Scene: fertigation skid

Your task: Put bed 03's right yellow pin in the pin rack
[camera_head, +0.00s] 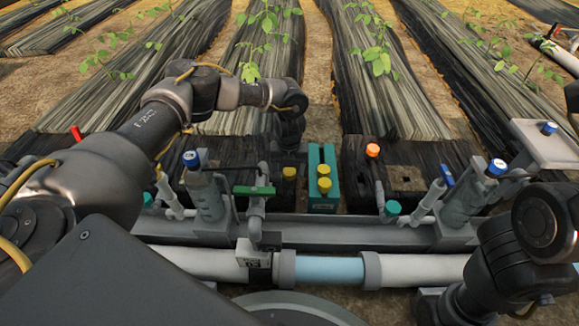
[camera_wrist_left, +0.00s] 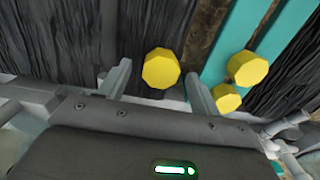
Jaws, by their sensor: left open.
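A yellow-headed pin (camera_head: 289,173) stands in the dark bed cover just left of the teal pin rack (camera_head: 314,160). In the left wrist view this pin (camera_wrist_left: 161,68) shows between and beyond my two finger tips. My left gripper (camera_head: 290,146) points down above and behind it in the head view, open and empty. Two more yellow pin heads (camera_head: 323,170) sit at the rack, one in front of the other; they also show in the left wrist view (camera_wrist_left: 243,67), right of my fingers. No bed number is readable. My right gripper is out of view.
A green-handled valve (camera_head: 254,190) stands left of the pin, and an orange-capped part (camera_head: 372,150) right of the rack. A white and blue pipe (camera_head: 329,270) runs along the front.

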